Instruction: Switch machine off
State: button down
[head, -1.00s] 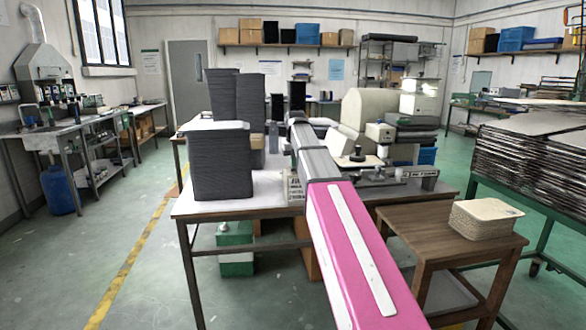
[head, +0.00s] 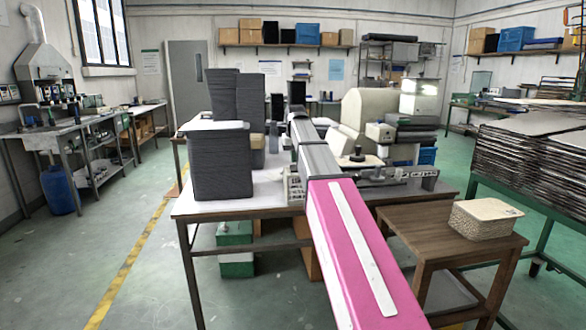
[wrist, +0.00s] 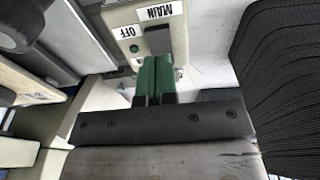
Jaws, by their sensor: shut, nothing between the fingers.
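The machine's control panel (wrist: 125,22) fills the top middle of the wrist view, with labels reading MAIN and OFF. A dark switch part (wrist: 157,40) sits below the MAIN label, partly covered by my fingers. A small green spot (wrist: 134,48) shows beside it, under the OFF label. My gripper (wrist: 156,72) is shut and empty, its green fingertips close in front of the dark part; I cannot tell whether they touch it. In the head view the pale panel (head: 294,187) shows beside my arm at the table edge; my gripper is hidden there.
A tall stack of dark trays (head: 221,165) stands on the table left of my arm; its ribbed side (wrist: 285,80) is close on the right in the wrist view. A beige machine (head: 366,115) stands behind. A wooden stool holds a basket (head: 485,220).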

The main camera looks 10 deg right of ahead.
aim_at(294, 169)
jog(key=shift+r, duration=2.2)
